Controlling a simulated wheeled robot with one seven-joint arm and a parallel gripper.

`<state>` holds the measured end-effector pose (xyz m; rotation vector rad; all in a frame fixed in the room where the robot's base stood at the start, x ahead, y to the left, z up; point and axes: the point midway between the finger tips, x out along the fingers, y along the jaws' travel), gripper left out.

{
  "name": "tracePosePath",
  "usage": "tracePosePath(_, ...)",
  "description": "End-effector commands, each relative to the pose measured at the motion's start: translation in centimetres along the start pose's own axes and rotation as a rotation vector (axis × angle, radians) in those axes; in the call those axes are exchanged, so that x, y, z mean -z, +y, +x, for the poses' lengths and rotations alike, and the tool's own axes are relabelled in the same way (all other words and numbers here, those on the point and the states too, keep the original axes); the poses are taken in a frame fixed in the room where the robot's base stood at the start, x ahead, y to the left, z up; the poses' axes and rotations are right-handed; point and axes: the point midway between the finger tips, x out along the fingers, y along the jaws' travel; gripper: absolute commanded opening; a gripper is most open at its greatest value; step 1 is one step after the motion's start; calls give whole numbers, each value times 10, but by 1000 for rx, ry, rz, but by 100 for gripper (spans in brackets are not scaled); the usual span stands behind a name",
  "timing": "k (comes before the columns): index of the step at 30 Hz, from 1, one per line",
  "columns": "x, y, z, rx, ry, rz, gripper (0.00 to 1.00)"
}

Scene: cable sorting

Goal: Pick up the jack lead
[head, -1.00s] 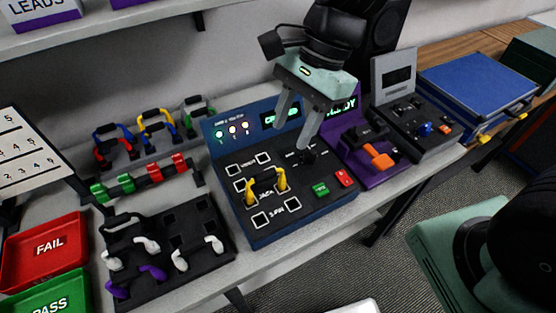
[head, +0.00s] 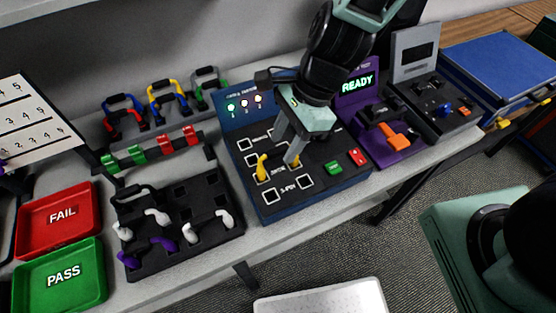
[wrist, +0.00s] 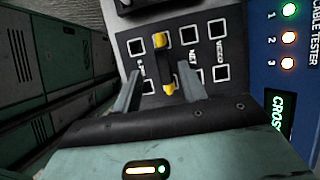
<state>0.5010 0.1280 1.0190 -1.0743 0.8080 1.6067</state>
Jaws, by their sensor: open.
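The jack lead, with yellow plug ends and a black cable, stands plugged across the JACK row of the blue cable tester. One yellow end (head: 262,168) shows in the head view; my gripper covers part of the lead. In the wrist view its black middle (wrist: 165,66) runs between the two yellow ends. My gripper (head: 287,147) is above the tester, pointing down, with its fingers apart. In the wrist view my gripper (wrist: 158,74) has one finger on each side of the lead; contact cannot be made out.
The cable tester (head: 328,187) has lit lamps and green and red buttons. A purple READY station (head: 395,152) is at its right. A black holder with white and purple leads (head: 190,262) is at its left, beyond it the red FAIL tray (head: 58,192) and green PASS tray (head: 102,272).

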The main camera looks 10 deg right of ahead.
Motion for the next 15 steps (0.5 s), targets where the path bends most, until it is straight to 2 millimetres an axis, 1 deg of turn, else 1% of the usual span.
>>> tracePosePath(5,-1,-2,16,-4,-2,1,42)
tracePosePath(10,-2,-5,38,-5,-2,1,42)
tracePosePath(15,-2,-6,50,-1,0,1,42)
